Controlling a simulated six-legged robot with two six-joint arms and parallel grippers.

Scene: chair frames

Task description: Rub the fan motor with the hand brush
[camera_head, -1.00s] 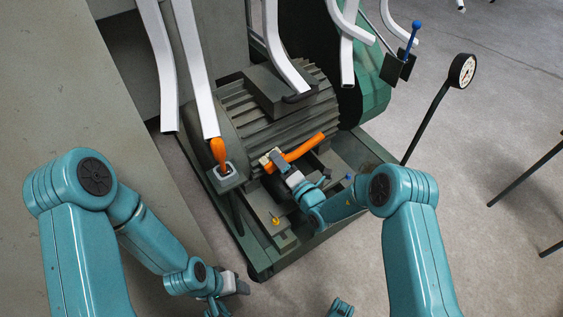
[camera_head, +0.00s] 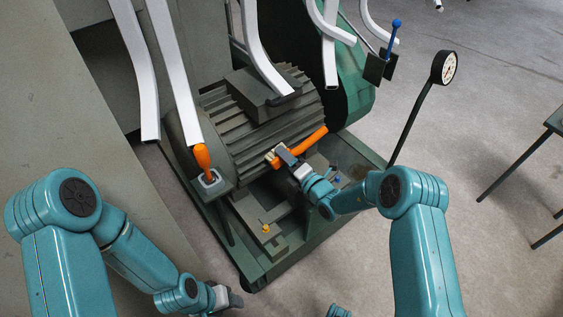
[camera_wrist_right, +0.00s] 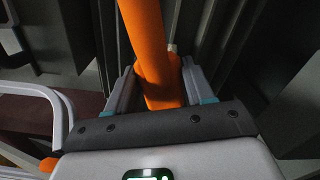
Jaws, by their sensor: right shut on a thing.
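The fan motor (camera_head: 254,138) is a grey ribbed cylinder with a box on top, set in a green machine frame. The hand brush (camera_head: 306,142) has an orange handle and lies across the lower front of the motor's ribs. My right gripper (camera_head: 283,158) is shut on the brush near its pale end. In the right wrist view the orange handle (camera_wrist_right: 144,45) runs up between the two fingers of the right gripper (camera_wrist_right: 155,88). Whether the bristles touch the ribs is hidden. My left gripper (camera_head: 234,299) is low at the left, away from the motor; its jaws are unclear.
An orange-handled lever (camera_head: 203,157) stands left of the motor. White curved chair frames (camera_head: 258,50) hang above. A dial gauge on a black stalk (camera_head: 444,68) and a blue-knobbed lever (camera_head: 396,24) are at the right.

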